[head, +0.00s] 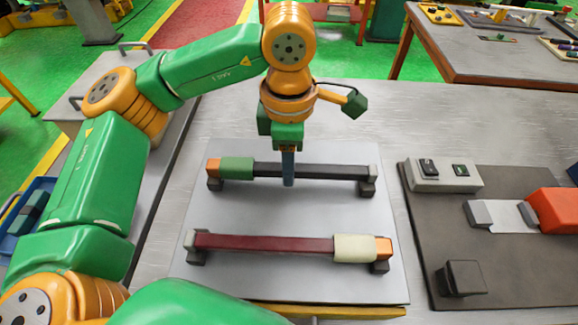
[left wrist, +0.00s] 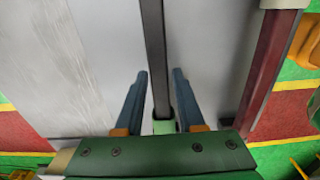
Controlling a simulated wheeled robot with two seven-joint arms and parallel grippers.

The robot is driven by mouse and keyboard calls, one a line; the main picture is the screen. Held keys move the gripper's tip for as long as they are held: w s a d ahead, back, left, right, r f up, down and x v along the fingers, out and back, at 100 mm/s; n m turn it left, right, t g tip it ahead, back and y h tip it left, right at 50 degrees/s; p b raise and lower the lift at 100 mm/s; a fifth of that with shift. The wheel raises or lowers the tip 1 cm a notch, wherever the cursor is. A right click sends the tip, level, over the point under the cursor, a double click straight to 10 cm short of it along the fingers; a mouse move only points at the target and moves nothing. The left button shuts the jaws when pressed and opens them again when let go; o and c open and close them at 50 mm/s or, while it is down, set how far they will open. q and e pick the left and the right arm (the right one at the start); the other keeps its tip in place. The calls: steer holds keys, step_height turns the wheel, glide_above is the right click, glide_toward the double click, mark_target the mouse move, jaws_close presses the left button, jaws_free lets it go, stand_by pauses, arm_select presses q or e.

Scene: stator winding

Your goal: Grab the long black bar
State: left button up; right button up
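The long black bar (head: 325,172) lies level across two dark end supports on the white board, with a green block and an orange end on its left. In the left wrist view the bar (left wrist: 153,45) runs between my left gripper's two blue fingers, with gaps on both sides. My left gripper (head: 288,180) points down over the bar, just right of the green block (head: 237,168). It is open, and its fingers straddle the bar. The fingers' far side is hidden in the head view. My right gripper is not in view.
A dark red bar (head: 265,243) with a cream block lies parallel, nearer to me on the white board (head: 290,205). A dark mat (head: 520,265) to the right holds a switch box (head: 443,174) and an orange-ended fixture. White board surface between the bars is clear.

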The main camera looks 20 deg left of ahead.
arm_select(q)
jaws_close()
stand_by(1.1)
